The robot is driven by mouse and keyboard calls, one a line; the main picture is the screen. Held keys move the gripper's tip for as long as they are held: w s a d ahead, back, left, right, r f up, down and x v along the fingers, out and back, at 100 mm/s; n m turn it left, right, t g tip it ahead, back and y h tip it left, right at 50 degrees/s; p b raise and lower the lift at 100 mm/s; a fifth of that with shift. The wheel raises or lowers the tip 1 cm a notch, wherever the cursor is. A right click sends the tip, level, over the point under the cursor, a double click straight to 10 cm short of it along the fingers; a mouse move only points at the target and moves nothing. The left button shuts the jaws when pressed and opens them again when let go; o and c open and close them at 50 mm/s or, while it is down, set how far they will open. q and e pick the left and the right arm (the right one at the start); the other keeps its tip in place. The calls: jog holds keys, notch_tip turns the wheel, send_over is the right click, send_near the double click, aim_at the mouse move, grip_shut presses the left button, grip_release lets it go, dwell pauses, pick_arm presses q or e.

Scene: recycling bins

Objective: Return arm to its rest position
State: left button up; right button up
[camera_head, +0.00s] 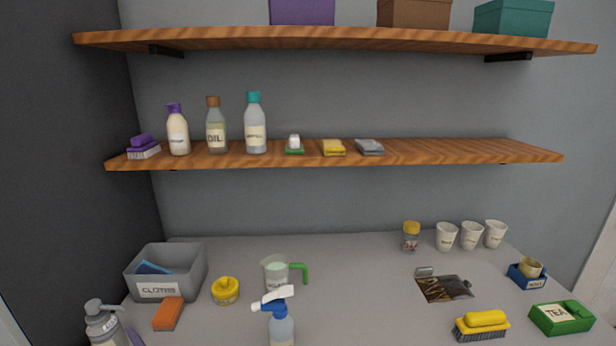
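Neither of my arms shows in the head view, and no gripper is in sight. Where the grippers are and whether they hold anything cannot be seen. The grey counter (350,270) stretches across the lower part of the view with various items on it, and no arm reaches over it.
On the counter stand a grey cloths bin (188,283), an orange block (168,313), a yellow pot (225,291), a spray bottle (281,328), a green-handled jug (276,275), a yellow brush (481,324) and a green tea box (562,318). A middle shelf (450,153) holds bottles.

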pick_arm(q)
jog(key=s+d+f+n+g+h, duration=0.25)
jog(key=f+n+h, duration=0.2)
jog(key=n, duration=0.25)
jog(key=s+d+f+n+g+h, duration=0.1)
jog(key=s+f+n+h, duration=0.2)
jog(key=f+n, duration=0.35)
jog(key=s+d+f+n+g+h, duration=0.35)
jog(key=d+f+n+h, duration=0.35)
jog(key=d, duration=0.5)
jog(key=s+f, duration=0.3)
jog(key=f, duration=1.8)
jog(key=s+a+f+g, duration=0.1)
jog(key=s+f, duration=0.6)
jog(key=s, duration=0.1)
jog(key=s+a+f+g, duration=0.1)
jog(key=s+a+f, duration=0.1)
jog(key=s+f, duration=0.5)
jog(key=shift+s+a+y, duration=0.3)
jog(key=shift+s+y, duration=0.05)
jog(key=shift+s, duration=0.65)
